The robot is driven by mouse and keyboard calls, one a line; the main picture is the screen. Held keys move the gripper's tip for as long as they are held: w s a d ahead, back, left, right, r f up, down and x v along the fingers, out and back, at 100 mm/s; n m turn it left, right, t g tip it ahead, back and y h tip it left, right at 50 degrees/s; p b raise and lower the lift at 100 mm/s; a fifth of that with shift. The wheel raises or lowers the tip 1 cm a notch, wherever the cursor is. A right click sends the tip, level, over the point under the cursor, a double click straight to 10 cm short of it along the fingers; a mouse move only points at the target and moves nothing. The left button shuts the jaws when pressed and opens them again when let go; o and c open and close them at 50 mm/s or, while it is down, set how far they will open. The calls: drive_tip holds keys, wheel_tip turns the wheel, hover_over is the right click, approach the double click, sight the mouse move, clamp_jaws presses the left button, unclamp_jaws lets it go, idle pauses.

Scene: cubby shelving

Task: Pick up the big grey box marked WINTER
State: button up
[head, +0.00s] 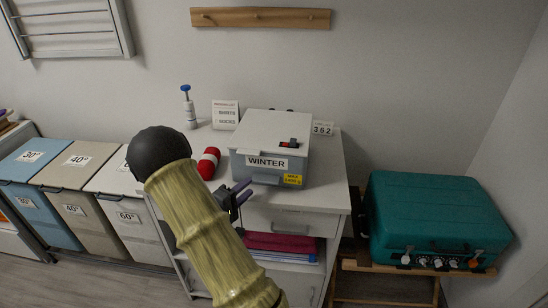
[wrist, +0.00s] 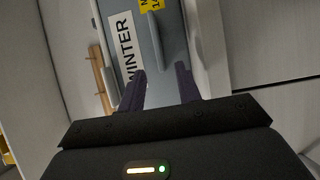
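The big grey box (head: 268,165) marked WINTER sits on top of a white cabinet, its pale lid closed. Its front carries the WINTER label and a yellow sticker (head: 292,180). In the wrist view, the box front (wrist: 140,20) is tilted, with a grey bar handle (wrist: 157,42) on it. My gripper (head: 243,191) is just in front of the box at its lower left. In the wrist view, its two dark purple fingers (wrist: 161,72) are apart with nothing between their tips. The handle lies ahead of the gap. Contact is not visible.
Laundry bins (head: 75,165) line the left. A teal case (head: 435,215) rests on a wooden stand at right.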

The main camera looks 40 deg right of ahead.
sight(257, 182)
drive_tip(key=d, duration=0.5)
drive_tip(key=shift+w, duration=0.15)
clamp_jaws()
idle(1.5)
